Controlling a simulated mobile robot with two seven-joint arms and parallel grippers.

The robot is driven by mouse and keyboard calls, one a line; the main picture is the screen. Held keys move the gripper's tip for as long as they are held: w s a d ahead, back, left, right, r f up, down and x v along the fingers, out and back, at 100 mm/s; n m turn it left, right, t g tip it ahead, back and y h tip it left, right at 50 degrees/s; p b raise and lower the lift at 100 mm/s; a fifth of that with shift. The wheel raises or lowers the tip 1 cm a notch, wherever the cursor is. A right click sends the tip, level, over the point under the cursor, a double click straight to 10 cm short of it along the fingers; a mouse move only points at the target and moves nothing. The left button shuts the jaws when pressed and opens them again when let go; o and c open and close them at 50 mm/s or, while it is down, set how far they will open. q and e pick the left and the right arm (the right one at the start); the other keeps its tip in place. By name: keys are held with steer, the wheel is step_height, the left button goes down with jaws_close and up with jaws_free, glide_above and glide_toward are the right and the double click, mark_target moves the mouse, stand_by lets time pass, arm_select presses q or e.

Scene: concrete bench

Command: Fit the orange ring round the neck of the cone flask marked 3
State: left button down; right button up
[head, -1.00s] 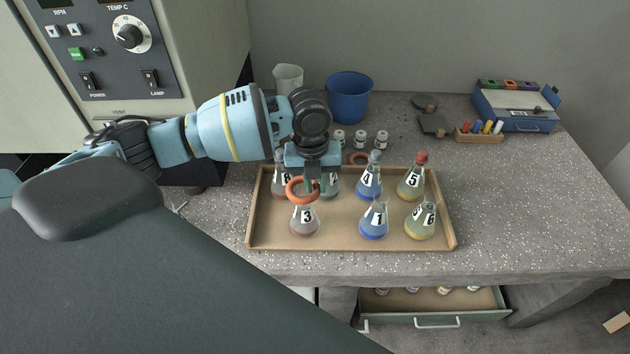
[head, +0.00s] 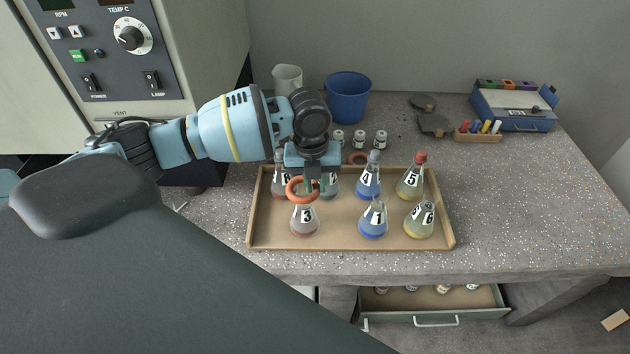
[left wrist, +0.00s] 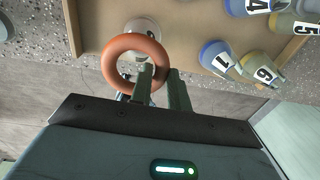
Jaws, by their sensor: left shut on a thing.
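The orange ring (head: 289,190) is held at its side between the fingers of my left gripper (head: 313,184), over the top of the cone flask marked 3 (head: 304,226). In the left wrist view the ring (left wrist: 112,62) lies in the fingertips (left wrist: 160,82), with part of the pale flask (left wrist: 145,27) behind it and through its hole. I cannot tell whether the ring is around the neck or just above it. The flask stands upright at the front left of the brown tray (head: 340,236). My right gripper is not in view.
Flasks marked 1 (head: 373,222), 6 (head: 419,221), 4 (head: 368,183) and 5 (head: 411,182) share the tray; others behind my gripper are partly hidden. Another ring (head: 358,157) lies behind the tray. An open drawer (head: 436,320) juts out below. The bench right of the tray is clear.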

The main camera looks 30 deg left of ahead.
arm_select(q)
steer(key=shift+f, duration=0.55)
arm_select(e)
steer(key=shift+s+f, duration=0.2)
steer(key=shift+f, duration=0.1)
arm_select(q)
steer(key=c, duration=0.8)
jaws_free()
steer(key=shift+o, duration=0.2)
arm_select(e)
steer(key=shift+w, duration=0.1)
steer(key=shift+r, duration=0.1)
arm_select(q)
steer(key=shift+r+p, duration=0.6)
steer(key=shift+r, duration=0.95)
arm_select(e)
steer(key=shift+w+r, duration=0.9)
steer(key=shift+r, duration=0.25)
arm_select(q)
steer(key=shift+f, duration=0.1)
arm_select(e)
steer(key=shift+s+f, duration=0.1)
